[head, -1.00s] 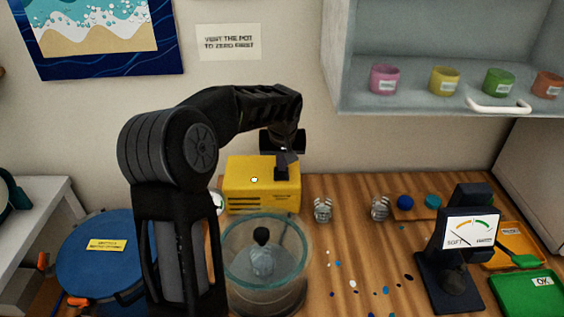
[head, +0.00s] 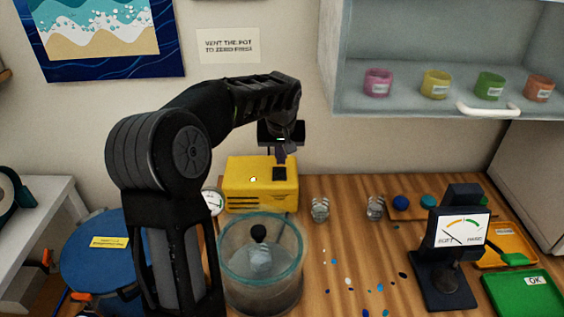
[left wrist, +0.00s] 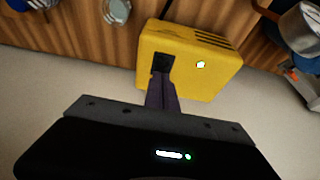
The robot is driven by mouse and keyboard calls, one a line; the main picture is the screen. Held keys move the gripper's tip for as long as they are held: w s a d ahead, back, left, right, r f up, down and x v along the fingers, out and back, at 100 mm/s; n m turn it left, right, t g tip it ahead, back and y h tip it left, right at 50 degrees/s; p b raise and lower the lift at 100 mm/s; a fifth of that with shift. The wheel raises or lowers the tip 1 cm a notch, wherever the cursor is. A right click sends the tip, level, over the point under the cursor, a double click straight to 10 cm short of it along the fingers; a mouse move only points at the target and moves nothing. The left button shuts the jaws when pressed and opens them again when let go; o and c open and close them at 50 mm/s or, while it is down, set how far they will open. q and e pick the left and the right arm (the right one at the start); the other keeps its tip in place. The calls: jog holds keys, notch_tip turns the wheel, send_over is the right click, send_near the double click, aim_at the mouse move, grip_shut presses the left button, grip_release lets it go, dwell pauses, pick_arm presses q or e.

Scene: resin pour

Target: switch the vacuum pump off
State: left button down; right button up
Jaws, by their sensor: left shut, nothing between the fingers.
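The vacuum pump is a yellow box (head: 236,187) at the back of the bench, also in the left wrist view (left wrist: 215,80). A dark rocker switch (head: 279,174) is on its right part; it also shows in the left wrist view (left wrist: 163,62). A small round lamp (head: 253,180) has a white middle with a reddish edge in the head view. My left gripper (head: 281,161) is shut and empty, its fingertips just above the switch; I cannot tell whether they touch it. In the left wrist view the closed fingers (left wrist: 161,82) point at the switch. My right gripper is not in view.
A clear round pot (head: 262,285) with a dark-knobbed part stands in front of the pump. A round blue lid (head: 90,268) is at left. Small jars (head: 320,209) stand right of the pump.

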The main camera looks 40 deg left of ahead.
aim_at(278, 168)
pick_arm(q)
jog(key=r, duration=0.3)
jog(key=shift+s, duration=0.2)
jog(key=r, duration=0.5)
jog(key=shift+a, duration=0.35)
jog(key=shift+f, duration=0.1)
jog(key=x, duration=1.3)
jog(key=shift+s+d+f, duration=0.2)
jog(key=shift+d+f, duration=0.05)
jog(key=shift+f, duration=0.2)
